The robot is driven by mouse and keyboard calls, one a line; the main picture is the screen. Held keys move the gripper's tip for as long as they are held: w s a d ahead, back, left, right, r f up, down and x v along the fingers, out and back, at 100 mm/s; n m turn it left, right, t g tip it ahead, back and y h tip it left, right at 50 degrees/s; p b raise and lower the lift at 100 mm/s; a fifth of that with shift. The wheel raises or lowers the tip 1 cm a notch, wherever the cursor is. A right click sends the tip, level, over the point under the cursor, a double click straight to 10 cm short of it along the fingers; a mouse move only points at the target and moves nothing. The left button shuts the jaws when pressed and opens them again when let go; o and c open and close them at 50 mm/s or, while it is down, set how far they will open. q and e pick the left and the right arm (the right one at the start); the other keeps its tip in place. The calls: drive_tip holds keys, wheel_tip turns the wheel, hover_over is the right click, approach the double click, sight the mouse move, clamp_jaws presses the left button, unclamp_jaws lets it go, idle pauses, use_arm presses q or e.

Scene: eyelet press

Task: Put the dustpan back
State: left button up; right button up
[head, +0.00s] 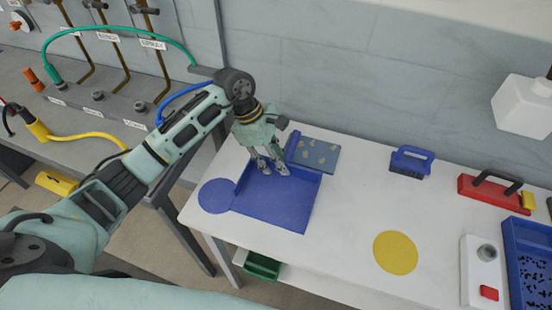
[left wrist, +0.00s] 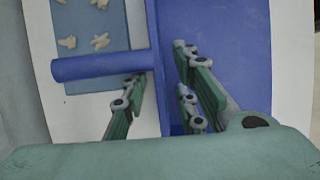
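The blue dustpan (head: 285,205) lies flat on the white table, with a raised wall along its back edge. Its round handle (head: 292,145) reaches over a grey-blue mat; the handle also shows in the left wrist view (left wrist: 95,66). My left gripper (head: 270,168) is over the pan's back edge, fingers pointing down and spread. In the left wrist view my left gripper (left wrist: 160,85) has one finger on each side of the pan's blue wall (left wrist: 157,95), close to the handle's base. I cannot tell whether the fingers touch it. My right gripper is not in view.
The grey-blue mat (head: 326,150) bears several cream pieces. A flat blue disc (head: 215,196) adjoins the pan's left side; a yellow disc (head: 395,252) lies right. A blue brush-like block (head: 410,162), red tool (head: 490,190) and blue crate (head: 530,240) stand farther right. The table's middle is clear.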

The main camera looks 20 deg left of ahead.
use_arm(q)
drive_tip(key=shift+r, duration=0.25)
drive_tip(key=b+v, duration=0.2)
drive_tip(key=v, duration=0.9)
drive_tip(key=shift+a+r, duration=0.15)
drive_tip(key=shift+r, duration=0.2)
drive_tip(key=shift+s+f, duration=0.1)
